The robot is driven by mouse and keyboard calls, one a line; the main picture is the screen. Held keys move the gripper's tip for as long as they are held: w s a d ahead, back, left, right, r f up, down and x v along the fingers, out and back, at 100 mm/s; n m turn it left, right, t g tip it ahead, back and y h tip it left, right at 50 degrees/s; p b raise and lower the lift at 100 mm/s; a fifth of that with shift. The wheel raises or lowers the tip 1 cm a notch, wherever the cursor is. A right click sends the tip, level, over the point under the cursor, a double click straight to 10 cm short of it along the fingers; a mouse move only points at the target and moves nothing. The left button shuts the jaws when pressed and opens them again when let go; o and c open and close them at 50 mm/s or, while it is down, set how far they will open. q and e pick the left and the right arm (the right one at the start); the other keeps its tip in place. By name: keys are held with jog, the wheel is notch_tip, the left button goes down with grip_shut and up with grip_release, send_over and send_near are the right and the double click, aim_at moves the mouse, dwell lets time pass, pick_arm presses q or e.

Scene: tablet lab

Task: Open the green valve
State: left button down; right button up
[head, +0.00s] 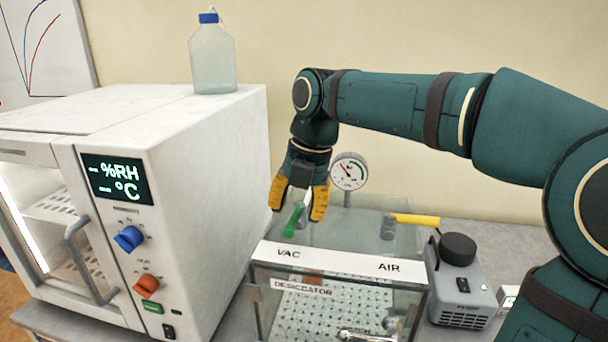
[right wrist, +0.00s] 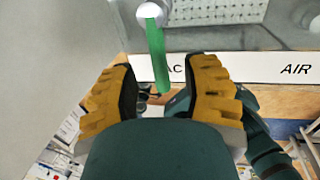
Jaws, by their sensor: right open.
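The green valve handle (head: 293,220) is on top of the desiccator (head: 340,284), above the VAC label. In the right wrist view the green handle (right wrist: 157,55) runs from a round metal hub (right wrist: 151,12) down toward the gap between the fingers. My right gripper (head: 298,200) has yellow fingers, points down and is open, with the handle between or just below its fingertips. It also shows in the right wrist view (right wrist: 163,85), one finger on each side of the handle. I cannot tell whether either finger touches it. My left gripper is not in view.
A yellow valve handle (head: 416,219) lies above the AIR label. A pressure gauge (head: 348,171) stands behind the right gripper. A white oven-like cabinet (head: 200,190) with a bottle (head: 213,60) on top is close on the left. A grey pump (head: 460,285) stands at the right.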

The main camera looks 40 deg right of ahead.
notch_tip(320, 180, up, 9)
jog(key=s+d, duration=0.1)
jog(key=shift+s+r, duration=0.15)
jog(key=shift+s, duration=0.05)
jog(key=shift+d, duration=0.1)
dwell(0.4)
